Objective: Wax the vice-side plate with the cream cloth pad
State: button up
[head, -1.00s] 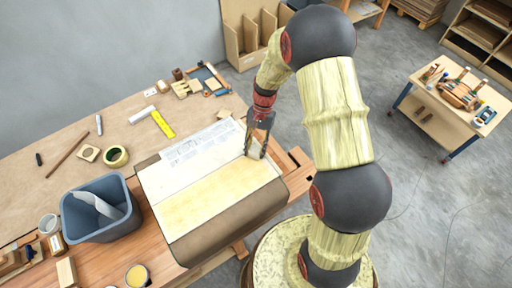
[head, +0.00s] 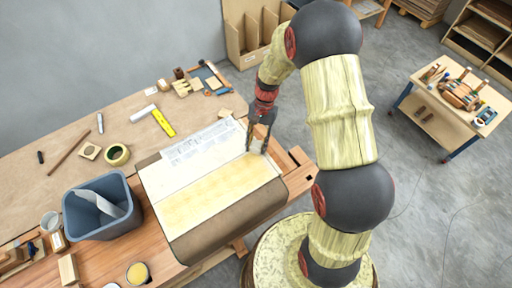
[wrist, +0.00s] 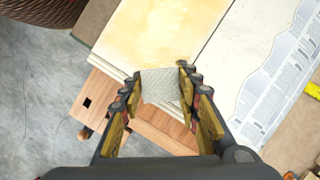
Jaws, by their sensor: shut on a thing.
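My gripper (wrist: 160,88) is shut on a pale, woven cloth pad (wrist: 160,87), seen between the fingertips in the wrist view. A pale plate with a yellow, uneven sheen (head: 215,195) lies at the bench front; the yellow also shows in the wrist view (wrist: 165,30). A whiter strip (head: 185,172) lies behind it, with printed paper (head: 195,148) along its far side. In the head view my gripper (head: 257,151) points down at the plates' right end. The pad is over the plate's edge; I cannot tell if it touches. The vice-side label is unclear.
A blue-grey tub (head: 100,208) stands left of the plates. A cup of yellow stuff (head: 138,274) is at the front edge. A tape roll (head: 117,154) and a yellow tool (head: 163,123) lie behind. Wooden vice parts (head: 295,165) stick out at the right end.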

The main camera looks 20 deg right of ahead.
jog(key=shift+s+a+r+p, duration=0.15)
jog(key=shift+r+p, duration=0.1)
jog(key=shift+r, duration=0.25)
jog(key=shift+s+a+r+p, duration=0.1)
jog(key=shift+r+p, duration=0.15)
jog(key=shift+r, duration=0.2)
jog(key=shift+w+d+r+p, duration=0.15)
jog(key=shift+r+p, duration=0.3)
jog(key=shift+r, duration=0.25)
jog(key=shift+r+p, duration=0.75)
jog(key=shift+r, duration=0.5)
